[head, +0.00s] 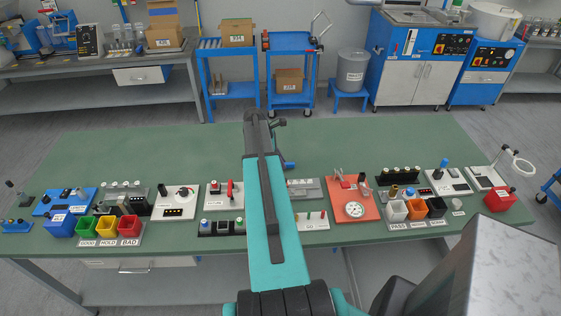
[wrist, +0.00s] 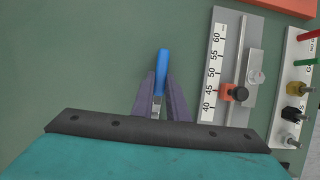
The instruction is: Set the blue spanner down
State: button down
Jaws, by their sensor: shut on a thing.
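The blue spanner shows in the wrist view as a blue handle (wrist: 162,66) that sticks out past my fingertips, with a bit of grey metal between the fingers. My gripper (wrist: 160,92) is shut on it. The rest of the spanner is hidden by the fingers and the gripper body. In the head view a small blue piece of the spanner (head: 289,165) shows just right of my arm, and most of my gripper is hidden. The green table (wrist: 90,60) lies under the spanner. I cannot tell whether the spanner touches it.
A grey ruler gauge (wrist: 213,65) with a sliding black-and-red knob lies right of my gripper. Several coloured pegs stand on a white board (wrist: 293,85) further right. An orange board (head: 345,209) with a dial lies right in the head view. The back of the table (head: 180,150) is clear.

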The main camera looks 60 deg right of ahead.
jog(key=shift+f, duration=0.15)
jog(key=c, duration=1.7)
grip_release()
jog(key=shift+c, duration=0.2)
jog(key=b+v, duration=0.4)
jog(key=v, duration=0.8)
jog(key=shift+w, duration=0.1)
